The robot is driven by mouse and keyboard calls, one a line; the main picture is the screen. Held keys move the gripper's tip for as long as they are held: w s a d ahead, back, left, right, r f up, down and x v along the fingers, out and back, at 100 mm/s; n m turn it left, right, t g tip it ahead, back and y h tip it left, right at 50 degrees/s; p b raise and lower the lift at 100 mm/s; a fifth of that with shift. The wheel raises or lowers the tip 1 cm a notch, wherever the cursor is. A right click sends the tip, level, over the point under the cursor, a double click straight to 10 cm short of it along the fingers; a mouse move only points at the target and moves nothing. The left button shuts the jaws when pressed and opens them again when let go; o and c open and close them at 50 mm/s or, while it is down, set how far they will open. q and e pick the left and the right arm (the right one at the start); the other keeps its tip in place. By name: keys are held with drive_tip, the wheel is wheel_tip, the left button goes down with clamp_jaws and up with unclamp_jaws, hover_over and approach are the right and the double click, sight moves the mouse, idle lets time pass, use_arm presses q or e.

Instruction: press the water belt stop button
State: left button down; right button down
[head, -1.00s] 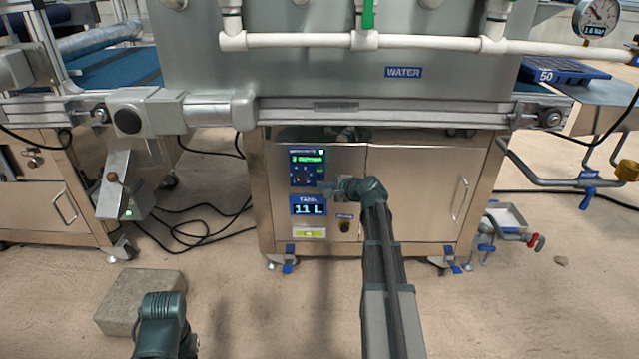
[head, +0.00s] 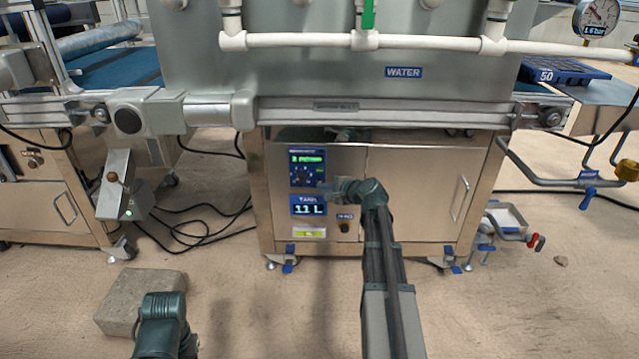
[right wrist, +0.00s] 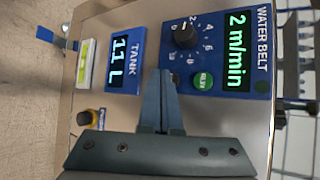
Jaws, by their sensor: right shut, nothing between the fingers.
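The water belt panel (right wrist: 256,60) is blue, with a lit display (right wrist: 237,50) reading "2 m/min", a black dial (right wrist: 184,34) and a green RUN button (right wrist: 203,81). In the head view the panel (head: 307,177) is on the steel cabinet's left front. My right gripper (right wrist: 161,78) is shut and empty, its fingertips at the panel's lower edge beside the RUN button. I cannot tell whether they touch it. No stop button is clearly visible; the fingers cover part of the panel there. In the head view my right gripper (head: 328,188) reaches the panel.
The blue tank display (right wrist: 126,62) reads 11 L. A black knob (right wrist: 85,118) and a yellow-green level strip (right wrist: 87,63) are close by. A steel cabinet door (head: 425,195) is right of the panel. A concrete block (head: 130,300) lies on the floor.

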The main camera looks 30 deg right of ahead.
drive_tip(key=s+a, duration=0.2)
drive_tip(key=s, duration=0.1)
drive_tip(key=s+a, duration=0.1)
drive_tip(key=s, duration=0.1)
idle(0.4)
idle(0.6)
